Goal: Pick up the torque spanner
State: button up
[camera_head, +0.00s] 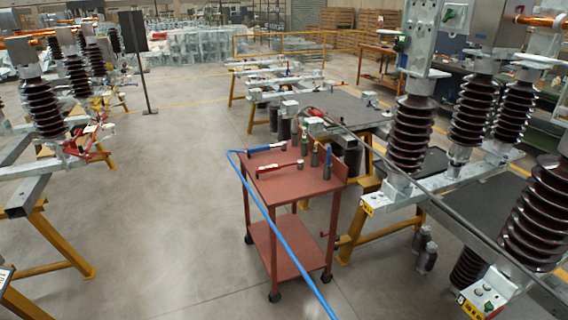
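A red trolley (298,184) stands in the middle of the view. On its top lie a blue-handled tool (266,148) at the far left edge and a long red tool (280,168) nearer the middle. Either could be the torque spanner; they are too small to tell for sure. Several upright sockets or cylinders (327,164) stand along the right side of the trolley top. My gripper is not in view.
A blue hose (284,241) loops by the trolley and runs to the bottom edge. Insulators on frames (412,135) stand close at the right, with a long grey bar (440,196) before them. Open concrete floor (170,220) lies left of the trolley.

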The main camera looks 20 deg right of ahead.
aim_at(300, 162)
jog(key=u, duration=0.1)
jog(key=i, duration=1.8)
jog(key=u, duration=1.65)
jog(key=k, duration=0.55)
jog(key=u, duration=0.25)
